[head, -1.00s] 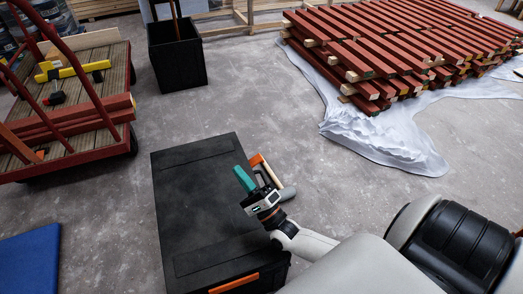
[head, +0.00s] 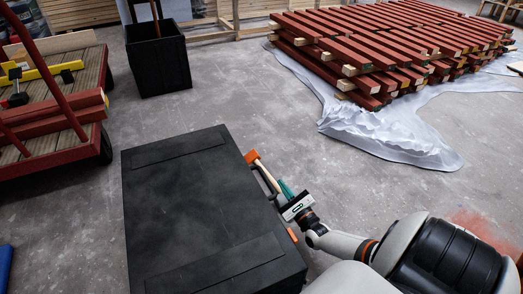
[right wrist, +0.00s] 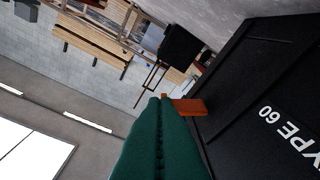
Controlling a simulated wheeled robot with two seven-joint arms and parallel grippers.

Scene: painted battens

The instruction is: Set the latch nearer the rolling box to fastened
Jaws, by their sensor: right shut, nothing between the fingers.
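The black case (head: 190,210) has orange latches on its right side, where a pale bar handle (head: 268,177) also shows. The latch nearer the rolling box (head: 251,156) is at the far end; it also shows in the right wrist view (right wrist: 188,107), standing out from the case wall. A second latch (head: 293,235) is nearer me. The rolling box (head: 158,62) is black with a pull handle. My right gripper (head: 286,189) is shut and empty, beside the case's right side; its green fingers (right wrist: 160,100) appear close to the far latch. I cannot tell if they touch. My left gripper is out of view.
A red-framed cart (head: 55,155) with a yellow tool stands at the left. A stack of red battens (head: 390,45) lies on a white sheet (head: 390,140) at the back right. Bare floor lies between the case and the sheet.

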